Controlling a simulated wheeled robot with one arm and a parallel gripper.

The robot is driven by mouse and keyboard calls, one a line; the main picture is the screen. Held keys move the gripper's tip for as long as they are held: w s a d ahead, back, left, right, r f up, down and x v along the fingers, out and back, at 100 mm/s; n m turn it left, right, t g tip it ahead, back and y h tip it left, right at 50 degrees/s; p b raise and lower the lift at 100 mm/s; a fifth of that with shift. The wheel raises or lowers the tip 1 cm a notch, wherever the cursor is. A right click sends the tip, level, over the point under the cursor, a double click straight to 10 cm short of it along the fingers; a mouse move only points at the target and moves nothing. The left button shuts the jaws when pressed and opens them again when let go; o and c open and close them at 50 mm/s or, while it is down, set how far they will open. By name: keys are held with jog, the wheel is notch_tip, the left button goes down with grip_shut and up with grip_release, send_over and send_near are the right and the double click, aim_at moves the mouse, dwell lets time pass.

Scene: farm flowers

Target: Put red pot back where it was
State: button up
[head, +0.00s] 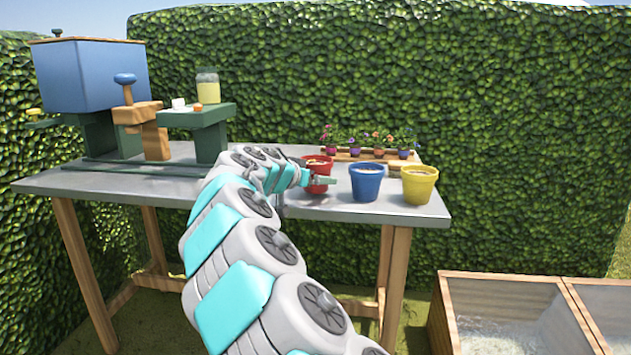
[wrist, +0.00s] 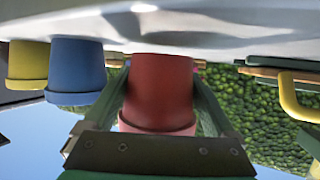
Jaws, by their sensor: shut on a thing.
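The red pot (head: 318,166) is at the table's right half, left of the blue pot (head: 367,182) and the yellow pot (head: 419,185). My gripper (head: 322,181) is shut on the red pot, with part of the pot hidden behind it. In the wrist view, which is upside down, the red pot (wrist: 160,90) sits between my two fingers (wrist: 160,100). Its base is close to the grey table top (wrist: 240,25); I cannot tell whether it touches. The blue pot (wrist: 76,70) and yellow pot (wrist: 27,65) stand to the left there.
The grey table (head: 110,184) bears a wooden tray (head: 345,156) of small potted flowers behind the pots. A blue box machine (head: 90,75) and a green stand (head: 205,120) with a jar (head: 208,87) are at left. Wooden planters (head: 500,285) stand at lower right.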

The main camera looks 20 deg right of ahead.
jog(key=shift+f, duration=0.5)
jog(key=shift+f, duration=0.15)
jog(key=o, duration=1.3)
jog(key=shift+o, duration=0.2)
jog(key=b+v, duration=0.2)
jog(key=v, duration=1)
